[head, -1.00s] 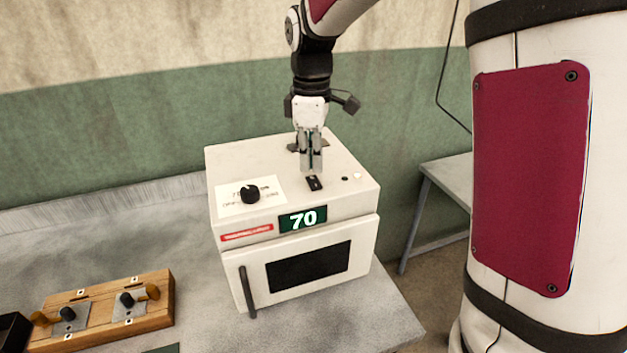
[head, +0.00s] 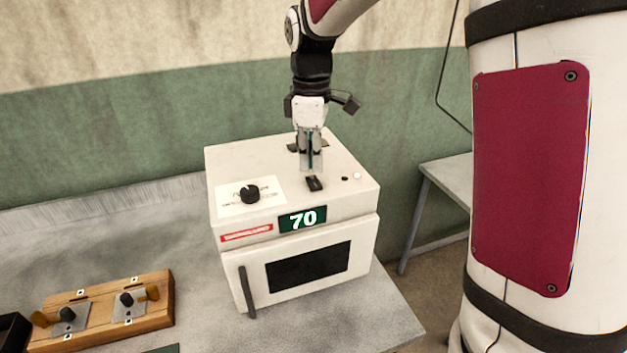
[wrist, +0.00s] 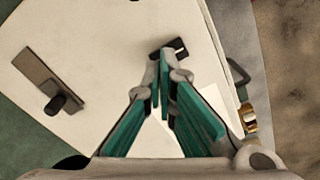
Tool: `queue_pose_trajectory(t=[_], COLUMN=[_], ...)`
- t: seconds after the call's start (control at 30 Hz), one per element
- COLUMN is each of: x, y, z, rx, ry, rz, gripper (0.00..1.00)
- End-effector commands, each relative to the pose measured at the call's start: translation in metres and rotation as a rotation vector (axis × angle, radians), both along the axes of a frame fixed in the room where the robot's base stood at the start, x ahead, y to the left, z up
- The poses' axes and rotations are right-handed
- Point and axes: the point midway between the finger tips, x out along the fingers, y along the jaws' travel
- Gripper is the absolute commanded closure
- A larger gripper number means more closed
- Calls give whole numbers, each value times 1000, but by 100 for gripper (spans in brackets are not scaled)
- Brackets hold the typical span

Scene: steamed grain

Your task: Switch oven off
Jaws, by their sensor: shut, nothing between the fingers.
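The white oven (head: 230,158) stands on the grey table with its door shut. Its green display (head: 303,219) reads 70. A small black rocker switch (head: 314,183) sits on the top face, behind the display; it also shows in the wrist view (wrist: 178,47). A black knob (head: 250,194) is on a white label at the top left. My gripper (head: 312,168) is shut and empty, pointing down just behind and above the switch. In the wrist view its fingertips (wrist: 162,57) partly cover the switch; I cannot tell whether they touch it.
A wooden board (head: 105,312) with small knobs lies on the table (head: 200,285) at the lower left. A dark bracket (wrist: 47,78) is on the oven top in the wrist view. A wall stands behind, and a second table (head: 450,180) at the right.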

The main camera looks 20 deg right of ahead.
Motion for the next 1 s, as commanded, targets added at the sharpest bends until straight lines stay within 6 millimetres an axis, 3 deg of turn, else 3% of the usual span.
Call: queue_pose_trajectory(t=[1.0], x=[0], y=[0], z=[-12], rx=[0], ry=[0], rz=[0], gripper=[100])
